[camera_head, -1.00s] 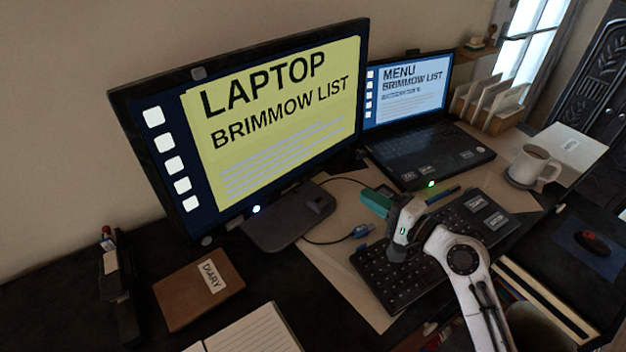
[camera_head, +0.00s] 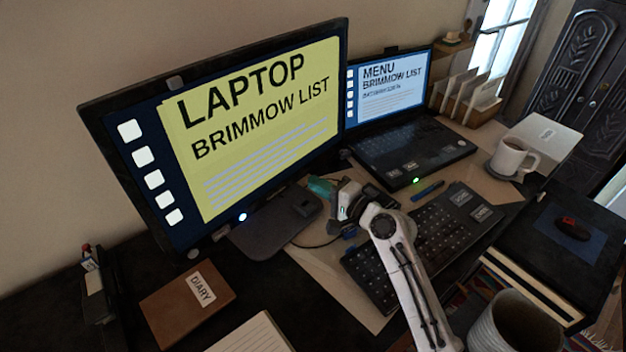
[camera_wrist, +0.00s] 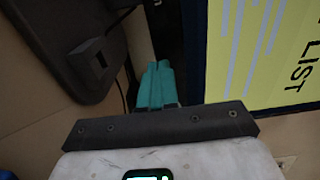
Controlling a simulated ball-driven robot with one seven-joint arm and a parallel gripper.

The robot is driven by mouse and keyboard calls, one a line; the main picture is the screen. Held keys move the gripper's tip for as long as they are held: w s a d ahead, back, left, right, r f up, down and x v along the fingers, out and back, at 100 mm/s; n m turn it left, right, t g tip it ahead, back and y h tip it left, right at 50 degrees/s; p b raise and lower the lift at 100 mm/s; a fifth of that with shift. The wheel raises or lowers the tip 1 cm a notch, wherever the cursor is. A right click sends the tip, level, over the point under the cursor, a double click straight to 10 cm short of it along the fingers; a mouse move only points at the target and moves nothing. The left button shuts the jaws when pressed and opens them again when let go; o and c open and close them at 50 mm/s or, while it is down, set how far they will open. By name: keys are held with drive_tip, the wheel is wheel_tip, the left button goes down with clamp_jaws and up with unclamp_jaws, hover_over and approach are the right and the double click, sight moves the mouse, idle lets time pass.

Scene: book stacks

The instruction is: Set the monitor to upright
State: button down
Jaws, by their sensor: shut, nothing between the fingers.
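The monitor (camera_head: 255,125) is the large black screen at the left of the desk in the head view. Its yellow window reads "LAPTOP BRIMMOW LIST". It stands on a dark flat base (camera_head: 275,228), and its screen appears to lean; the exact lean is hard to tell. My gripper (camera_head: 322,187) has teal fingers, shut and empty, low by the monitor's lower right corner. In the wrist view the fingers (camera_wrist: 155,88) point between the base (camera_wrist: 65,45) at left and the screen (camera_wrist: 262,50) at right. I cannot tell whether they touch the monitor.
An open laptop (camera_head: 408,143) stands right of the monitor. A black keyboard (camera_head: 418,240) lies in front, partly under my arm, with a blue pen (camera_head: 428,190) behind it. A white mug (camera_head: 515,157) is farther right. A brown diary (camera_head: 178,305) lies at the front left.

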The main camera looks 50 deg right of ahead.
sight(304, 177)
drive_tip(key=shift+w+d, duration=0.1)
drive_tip(key=shift+w, duration=0.85)
drive_tip(key=shift+f, duration=0.1)
drive_tip(key=shift+w+f+b, duration=0.25)
drive_tip(key=shift+w+b, duration=0.2)
drive_tip(key=shift+b, duration=0.35)
drive_tip(key=shift+w+t, duration=0.2)
drive_tip(key=shift+t, duration=0.1)
drive_tip(key=shift+w+r, duration=0.1)
drive_tip(key=shift+r, duration=0.05)
